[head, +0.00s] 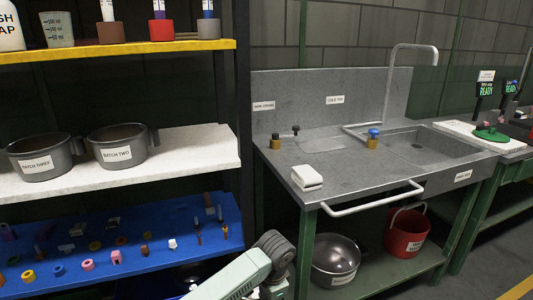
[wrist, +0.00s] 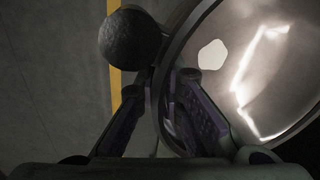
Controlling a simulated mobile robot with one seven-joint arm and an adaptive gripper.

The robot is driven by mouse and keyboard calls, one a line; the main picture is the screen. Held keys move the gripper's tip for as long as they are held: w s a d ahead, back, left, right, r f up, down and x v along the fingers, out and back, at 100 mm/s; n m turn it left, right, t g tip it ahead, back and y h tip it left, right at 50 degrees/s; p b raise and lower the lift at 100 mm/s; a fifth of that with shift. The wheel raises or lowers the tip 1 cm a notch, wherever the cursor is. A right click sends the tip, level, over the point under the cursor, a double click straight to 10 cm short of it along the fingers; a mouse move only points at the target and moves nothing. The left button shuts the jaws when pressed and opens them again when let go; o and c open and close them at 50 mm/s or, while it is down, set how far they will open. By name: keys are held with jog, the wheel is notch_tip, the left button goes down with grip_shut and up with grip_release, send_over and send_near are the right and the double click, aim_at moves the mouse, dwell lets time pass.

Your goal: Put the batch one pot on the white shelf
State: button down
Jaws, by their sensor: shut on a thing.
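In the wrist view my gripper (wrist: 165,88) is closed on the rim of a shiny metal pot (wrist: 235,65). One finger is on each side of the rim, and the pot's pale, bright inside opens to the right. No label shows on it, so I cannot read whether it is batch one. My gripper and this pot are out of the head view. The white shelf (head: 205,160) holds the dark pots labelled Batch Three (head: 37,158) and Batch Two (head: 118,145) at its left and middle. Its right end is bare.
Right of the rack stands a sink bench (head: 340,180) with a front rail. Another metal pot (head: 336,258) and a red bucket (head: 406,232) sit beneath it. A dark round thing (wrist: 130,35) is beside the rim.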

notch_tip(320, 180, down, 16)
jog(key=s+n, duration=0.2)
jog(key=shift+s+a+f, duration=0.15)
jog(key=shift+a+f, duration=0.05)
jog(key=shift+a, duration=0.05)
